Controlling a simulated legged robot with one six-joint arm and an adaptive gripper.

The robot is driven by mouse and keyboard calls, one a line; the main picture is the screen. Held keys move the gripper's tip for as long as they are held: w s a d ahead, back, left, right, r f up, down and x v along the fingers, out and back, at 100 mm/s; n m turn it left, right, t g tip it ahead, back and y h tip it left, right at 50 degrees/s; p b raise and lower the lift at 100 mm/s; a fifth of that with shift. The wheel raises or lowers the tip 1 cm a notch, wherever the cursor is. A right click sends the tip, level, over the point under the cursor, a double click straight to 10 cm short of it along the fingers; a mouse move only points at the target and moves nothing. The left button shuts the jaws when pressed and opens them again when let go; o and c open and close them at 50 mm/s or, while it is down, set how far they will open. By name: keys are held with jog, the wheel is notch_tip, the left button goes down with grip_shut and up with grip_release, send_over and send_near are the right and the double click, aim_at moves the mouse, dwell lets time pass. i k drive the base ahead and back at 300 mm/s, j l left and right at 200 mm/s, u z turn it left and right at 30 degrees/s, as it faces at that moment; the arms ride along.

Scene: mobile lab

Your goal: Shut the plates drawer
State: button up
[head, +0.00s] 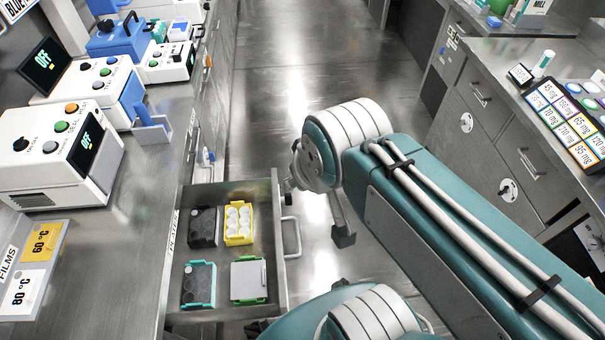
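The plates drawer (279,225) is pulled open from the left counter, at the lower middle of the head view. It holds a dark tray (203,228), a yellow tray with round white wells (238,222), a dark tray with green ends (199,284) and a grey-lidded green tray (249,279). Its bar handle (291,238) faces right. A "PLATES" label (173,231) is on the counter edge. My gripper (291,184) is near the drawer's far front corner, mostly hidden by my wrist. I cannot tell its opening or whether it touches the drawer.
The left counter (115,250) carries white instruments (60,140), a blue device (117,38) and a films holder (35,270).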

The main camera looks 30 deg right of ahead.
aim_at(263, 194)
jog(key=k+l+u, duration=0.3)
jog(key=k, duration=0.55)
